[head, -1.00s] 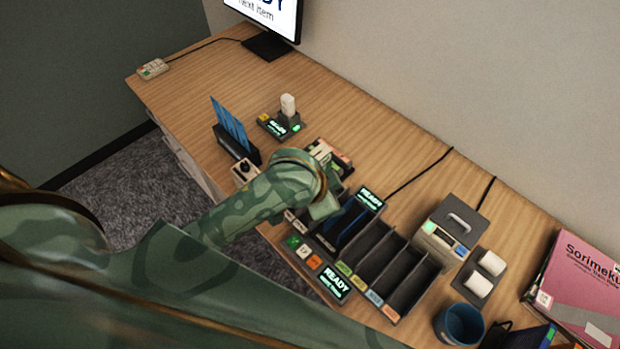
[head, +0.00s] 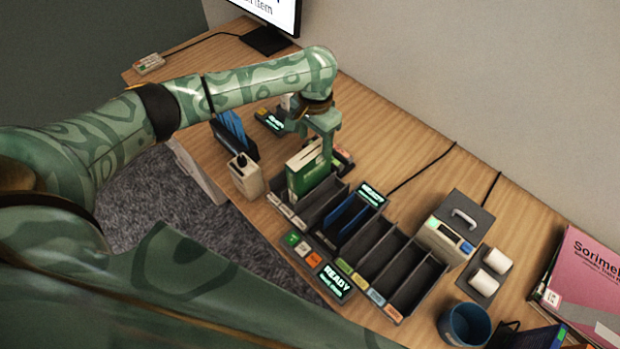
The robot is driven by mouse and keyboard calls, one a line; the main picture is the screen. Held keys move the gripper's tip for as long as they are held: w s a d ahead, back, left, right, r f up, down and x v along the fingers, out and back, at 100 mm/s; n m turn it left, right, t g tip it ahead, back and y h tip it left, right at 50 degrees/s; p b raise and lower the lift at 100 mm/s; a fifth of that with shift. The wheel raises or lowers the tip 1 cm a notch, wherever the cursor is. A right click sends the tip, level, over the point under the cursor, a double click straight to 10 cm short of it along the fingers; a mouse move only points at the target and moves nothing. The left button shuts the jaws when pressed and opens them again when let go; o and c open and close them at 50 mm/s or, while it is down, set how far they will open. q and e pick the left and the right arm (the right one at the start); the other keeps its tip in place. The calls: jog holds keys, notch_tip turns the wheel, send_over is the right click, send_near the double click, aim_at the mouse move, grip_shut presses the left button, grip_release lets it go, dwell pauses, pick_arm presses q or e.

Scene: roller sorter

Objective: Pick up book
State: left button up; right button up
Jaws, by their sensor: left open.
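A green book (head: 306,172) with a pale top edge stands upright at the left end of the dark sorter rack (head: 402,268). My left gripper (head: 314,136) is open, just above and behind the top of the green book. One finger hangs close to the book's far right side; I cannot tell whether it touches. The other finger is partly hidden by the wrist. A blue item (head: 347,215) stands in a slot of the rack. My right gripper is not in view.
A scanner-like grey device (head: 455,228), white rollers (head: 490,272), a blue cup (head: 464,323) and a pink book (head: 584,285) are at the right. A holder with blue cards (head: 232,135) and a beige box (head: 245,176) are left of the green book.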

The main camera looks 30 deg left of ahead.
aim_at(314, 153)
pick_arm(q)
notch_tip(314, 153, down, 3)
jog(key=shift+f+b, duration=0.2)
jog(key=shift+b, duration=0.25)
jog(key=f, duration=0.1)
jog(key=f+b, duration=0.1)
jog(key=f, duration=0.1)
jog(key=a+f+b, duration=0.1)
jog(key=f, duration=0.1)
jog(key=shift+s+f, duration=0.1)
jog(key=shift+s, duration=0.25)
jog(key=shift+c, duration=0.9)
grip_shut()
